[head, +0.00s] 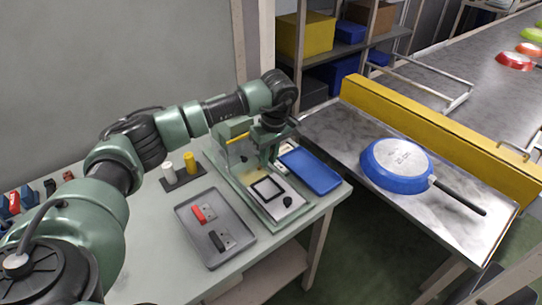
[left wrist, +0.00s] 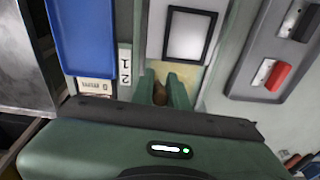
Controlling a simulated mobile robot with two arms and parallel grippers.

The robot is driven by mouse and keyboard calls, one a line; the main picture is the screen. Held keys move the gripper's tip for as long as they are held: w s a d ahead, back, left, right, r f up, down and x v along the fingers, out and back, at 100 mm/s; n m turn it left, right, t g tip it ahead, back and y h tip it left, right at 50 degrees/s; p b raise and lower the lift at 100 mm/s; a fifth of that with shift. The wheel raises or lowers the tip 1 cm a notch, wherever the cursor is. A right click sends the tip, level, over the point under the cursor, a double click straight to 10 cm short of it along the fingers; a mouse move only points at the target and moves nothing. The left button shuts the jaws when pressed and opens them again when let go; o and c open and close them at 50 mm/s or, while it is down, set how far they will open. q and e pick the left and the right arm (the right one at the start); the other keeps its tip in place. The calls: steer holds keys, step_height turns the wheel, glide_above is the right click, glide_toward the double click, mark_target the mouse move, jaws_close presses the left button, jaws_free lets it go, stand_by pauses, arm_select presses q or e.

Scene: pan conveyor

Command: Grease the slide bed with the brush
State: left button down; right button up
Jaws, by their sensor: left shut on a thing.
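My left gripper (head: 272,142) is over the green machine at the table's right end, pointing down. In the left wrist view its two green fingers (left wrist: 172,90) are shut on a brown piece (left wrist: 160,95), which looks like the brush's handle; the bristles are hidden. The slide bed (head: 286,205) is a pale plate with a black square frame, in front of the gripper. It also shows beyond the fingers in the left wrist view (left wrist: 190,58). A yellowish patch (left wrist: 188,78) lies beside the fingertips; I cannot tell whether the brush touches it. My right gripper is not in view.
A grey tray (head: 192,234) with red- and black-handled pieces stands left of the machine. A blue tray (head: 312,172) lies to its right. White and yellow cylinders (head: 190,162) stand behind. A blue pan (head: 396,162) lies upside down on the metal table beside a yellow rail (head: 440,135).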

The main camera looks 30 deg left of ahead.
arm_select(q)
steer(key=shift+s+a+p, duration=0.15)
steer(key=shift+s+a, duration=0.3)
steer(key=shift+s, duration=0.25)
steer(key=shift+s+a+p, duration=0.15)
steer(key=shift+s+a, duration=0.3)
steer(key=shift+s, duration=0.2)
steer(key=shift+s+a, duration=0.15)
steer(key=shift+s, duration=0.5)
steer(key=shift+s+a, duration=0.1)
steer(key=shift+s, duration=0.05)
steer(key=shift+s, duration=0.15)
